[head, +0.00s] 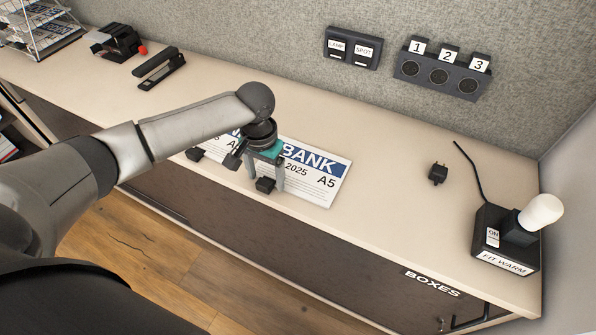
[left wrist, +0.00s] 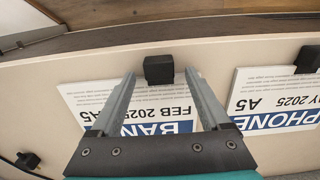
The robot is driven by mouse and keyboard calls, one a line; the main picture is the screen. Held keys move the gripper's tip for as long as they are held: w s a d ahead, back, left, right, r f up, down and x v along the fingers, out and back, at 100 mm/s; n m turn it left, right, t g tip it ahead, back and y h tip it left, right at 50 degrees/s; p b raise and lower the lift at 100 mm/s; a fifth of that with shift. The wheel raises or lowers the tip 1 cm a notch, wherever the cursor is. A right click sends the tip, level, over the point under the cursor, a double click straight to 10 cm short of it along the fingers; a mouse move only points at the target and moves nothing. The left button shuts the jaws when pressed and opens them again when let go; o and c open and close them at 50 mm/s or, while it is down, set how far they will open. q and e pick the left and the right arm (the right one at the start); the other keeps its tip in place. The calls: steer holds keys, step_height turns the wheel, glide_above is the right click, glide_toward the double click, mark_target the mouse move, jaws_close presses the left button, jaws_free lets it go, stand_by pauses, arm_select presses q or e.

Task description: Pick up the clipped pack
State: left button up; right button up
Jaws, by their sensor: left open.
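A white paper pack with a blue band reading BANK (head: 318,172) lies flat near the desk's front edge, with a black clip (head: 265,185) on its front edge. My left gripper (head: 259,174) is over this pack, pointing down, and hides part of it. In the left wrist view, its open fingers (left wrist: 160,76) stand on either side of the black clip (left wrist: 159,69), with gaps between. A second pack, PHONE (left wrist: 270,112), lies beside it with its own clip (left wrist: 308,58); in the head view my arm mostly hides it. My right gripper is not in view.
A black plug (head: 438,173) and a FIT WARM lamp base (head: 505,240) with a white bulb stand to the right. A stapler (head: 160,68) and a black device (head: 118,42) sit at the back left. Wall switches (head: 353,48) hang behind.

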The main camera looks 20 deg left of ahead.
arm_select(q)
jaws_close()
stand_by(0.6)
